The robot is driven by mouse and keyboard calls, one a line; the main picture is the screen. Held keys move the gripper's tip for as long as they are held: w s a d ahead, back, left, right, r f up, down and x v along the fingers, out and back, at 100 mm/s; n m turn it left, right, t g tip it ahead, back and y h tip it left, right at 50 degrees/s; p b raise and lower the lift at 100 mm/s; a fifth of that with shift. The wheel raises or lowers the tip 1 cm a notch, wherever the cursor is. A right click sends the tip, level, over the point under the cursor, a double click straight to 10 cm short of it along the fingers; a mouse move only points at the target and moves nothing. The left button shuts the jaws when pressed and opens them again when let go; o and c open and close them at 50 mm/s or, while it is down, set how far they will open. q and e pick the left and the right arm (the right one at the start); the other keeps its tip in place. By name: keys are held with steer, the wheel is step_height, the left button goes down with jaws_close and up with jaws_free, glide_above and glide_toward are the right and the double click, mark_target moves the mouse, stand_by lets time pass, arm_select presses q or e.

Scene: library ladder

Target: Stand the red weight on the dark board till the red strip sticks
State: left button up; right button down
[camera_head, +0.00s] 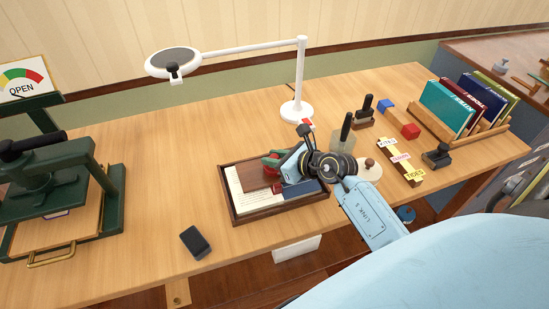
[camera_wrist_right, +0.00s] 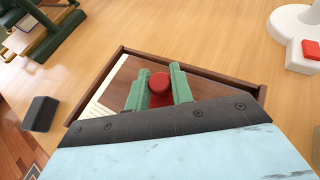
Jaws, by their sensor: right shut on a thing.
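My right gripper (camera_head: 272,163) reaches over the wooden tray (camera_head: 283,208) in the head view. Its green fingers (camera_wrist_right: 153,88) are shut on the red weight (camera_wrist_right: 160,84), whose rounded red top shows between them in the wrist view. The weight is over the dark brown board (camera_wrist_right: 124,80) in the tray; whether it touches the board is hidden. The board also shows in the head view (camera_head: 254,185), next to a cream page (camera_head: 244,205) and a dark blue piece (camera_head: 301,189). I cannot make out the red strip clearly. My left gripper is not in view.
A green press (camera_head: 113,200) stands at the left, with a small black block (camera_head: 195,242) in front of the tray. A white lamp (camera_head: 298,108) stands behind. Stamps, a label strip (camera_head: 400,160) and a book rack (camera_head: 440,125) fill the right.

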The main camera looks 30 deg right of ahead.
steer(key=c, duration=1.2)
jaws_free()
steer(key=shift+f, duration=0.1)
steer(key=shift+s+d+r, duration=0.1)
steer(key=shift+s+r, duration=0.05)
steer(key=shift+r, duration=0.1)
steer(key=p+v, duration=0.1)
steer(key=v, duration=1)
steer(key=shift+s, duration=0.25)
steer(key=shift+r, duration=0.1)
